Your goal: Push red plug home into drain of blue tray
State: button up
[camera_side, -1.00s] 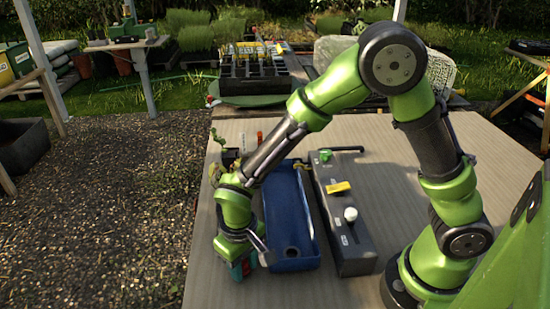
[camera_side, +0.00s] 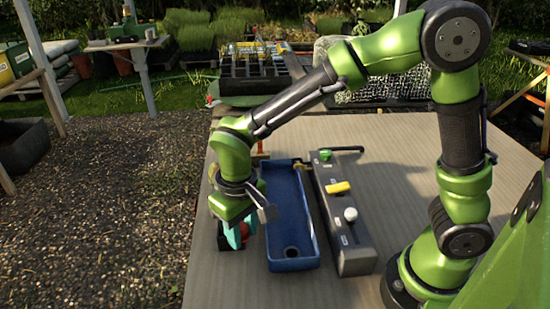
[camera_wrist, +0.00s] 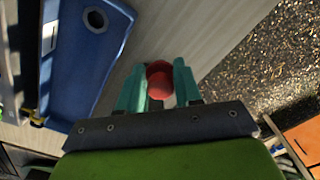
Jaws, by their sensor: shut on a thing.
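The red plug (camera_side: 244,230) is between the teal fingers of my gripper (camera_side: 237,234), which is shut on it. The wrist view also shows the round red plug (camera_wrist: 159,80) between both fingertips (camera_wrist: 158,76). The long blue tray (camera_side: 285,205) lies to the right of my gripper. Its round dark drain (camera_side: 291,252) is in the near end of its floor and looks open. In the wrist view, the tray (camera_wrist: 72,65) and its drain (camera_wrist: 95,19) are at upper left, apart from the plug. The plug's lower part is hidden.
A long grey box (camera_side: 348,242) with a yellow lever (camera_side: 338,187), a white knob (camera_side: 351,214) and a green knob (camera_side: 325,154) lies just right of the tray. The table (camera_side: 440,150) is clear in front of the tray. Its left edge is close to my gripper.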

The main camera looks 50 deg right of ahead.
aim_at(294, 245)
jog(key=d, duration=0.1)
jog(key=s+d, duration=0.1)
jog(key=d, duration=0.1)
jog(key=s+d+f, duration=0.1)
jog(key=d, duration=0.1)
jog(key=s+d+f+n, duration=0.1)
jog(key=s+d, duration=0.1)
jog(key=s+d+f+n, duration=0.2)
jog(key=shift+f+n, duration=0.25)
jog(key=shift+n, duration=0.65)
jog(key=shift+f, duration=2.15)
jog(key=shift+f, duration=0.2)
jog(key=o, duration=1)
jog(key=shift+o, duration=0.7)
jog(key=shift+r, duration=0.35)
notch_tip(294, 245, up, 17)
jog(key=shift+w+f, duration=0.1)
